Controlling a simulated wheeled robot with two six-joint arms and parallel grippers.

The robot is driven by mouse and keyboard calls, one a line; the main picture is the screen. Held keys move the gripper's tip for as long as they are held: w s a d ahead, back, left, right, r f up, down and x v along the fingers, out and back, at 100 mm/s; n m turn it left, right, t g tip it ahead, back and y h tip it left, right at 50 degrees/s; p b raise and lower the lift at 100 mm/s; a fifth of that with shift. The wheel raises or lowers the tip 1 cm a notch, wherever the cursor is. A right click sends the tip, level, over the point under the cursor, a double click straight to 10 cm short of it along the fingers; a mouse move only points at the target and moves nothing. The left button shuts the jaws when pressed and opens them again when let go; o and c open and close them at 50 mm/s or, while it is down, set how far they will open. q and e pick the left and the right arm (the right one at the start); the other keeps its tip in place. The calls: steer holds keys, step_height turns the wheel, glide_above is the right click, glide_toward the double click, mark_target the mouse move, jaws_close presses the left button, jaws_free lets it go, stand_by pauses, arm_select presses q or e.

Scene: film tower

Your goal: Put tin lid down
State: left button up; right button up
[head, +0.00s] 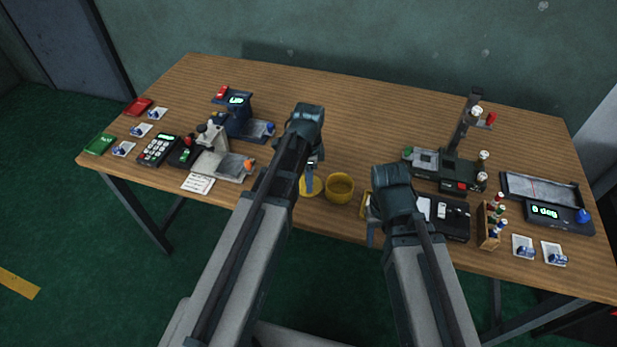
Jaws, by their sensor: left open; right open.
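The yellow tin lid (314,193) lies flat on the table near the front edge, partly hidden by my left gripper. The round yellow tin (340,188) stands open just right of it. My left gripper (309,184) is open, with its fingers pointing down over or at the lid; I cannot tell whether they touch it. My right gripper (371,232) is open near the front table edge. Another yellow item (365,206) beside it is mostly hidden by the arm.
A blue device (236,116) and a grey device (210,150) stand at left, with a keypad (158,149). At right are a black stand (455,165), a wooden rack (489,225) of small bottles and a display tray (545,200). The table's back middle is clear.

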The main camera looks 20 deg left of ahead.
arm_select(q)
step_height(320, 180, up, 12)
steer(key=p, duration=1.2)
steer(key=s+d+n+y, duration=0.1)
steer(key=s+d+n, duration=0.9)
steer(key=s, duration=0.4)
steer(key=shift+s+d+r, duration=0.15)
steer(key=shift+d+r, duration=0.05)
